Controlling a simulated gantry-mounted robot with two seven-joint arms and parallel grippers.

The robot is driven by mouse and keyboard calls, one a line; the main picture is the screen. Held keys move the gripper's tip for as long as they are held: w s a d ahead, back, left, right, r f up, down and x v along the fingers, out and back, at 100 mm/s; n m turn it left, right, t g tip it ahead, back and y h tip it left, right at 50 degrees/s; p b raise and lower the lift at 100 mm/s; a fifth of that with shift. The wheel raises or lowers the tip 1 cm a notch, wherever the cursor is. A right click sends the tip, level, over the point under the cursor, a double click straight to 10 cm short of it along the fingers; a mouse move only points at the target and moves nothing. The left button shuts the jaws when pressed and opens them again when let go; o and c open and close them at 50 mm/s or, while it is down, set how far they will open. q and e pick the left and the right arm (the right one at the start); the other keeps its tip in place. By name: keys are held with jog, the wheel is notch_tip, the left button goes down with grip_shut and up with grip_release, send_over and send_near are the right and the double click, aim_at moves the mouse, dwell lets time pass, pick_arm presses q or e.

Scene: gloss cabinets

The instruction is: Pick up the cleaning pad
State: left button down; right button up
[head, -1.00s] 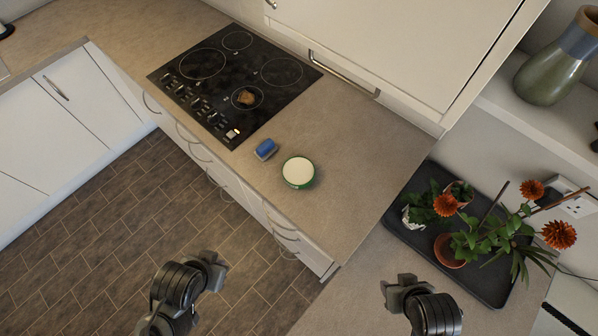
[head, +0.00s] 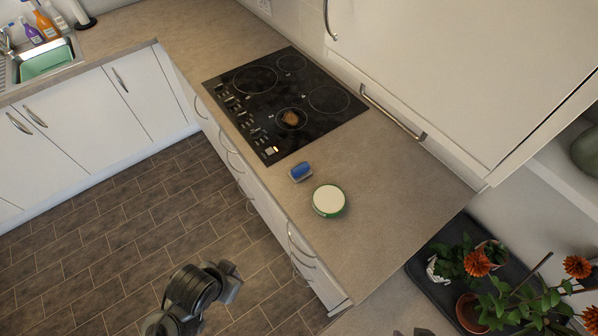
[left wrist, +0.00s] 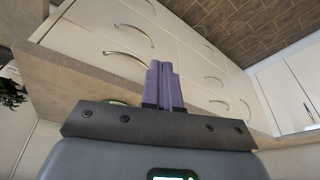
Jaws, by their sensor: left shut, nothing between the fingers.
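A small blue block with a paler edge (head: 301,171), which looks like the cleaning pad, lies on the beige worktop near its front edge, in front of the hob. My left gripper (head: 230,281) is low in the head view, over the floor in front of the drawers, well apart from the pad. In the left wrist view its purple fingers (left wrist: 163,84) are together with nothing between them, and the pad does not show there. Only a tip of my right gripper (head: 414,332) shows at the bottom edge of the head view; its fingers are hidden.
A round green-rimmed tub with a cream top (head: 328,201) stands close beside the pad. Flowers stand on a dark tray (head: 432,250) at right. Drawer handles (head: 300,240) stick out below the worktop.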

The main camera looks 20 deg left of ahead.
pick_arm(q)
grip_release()
dwell(0.5)
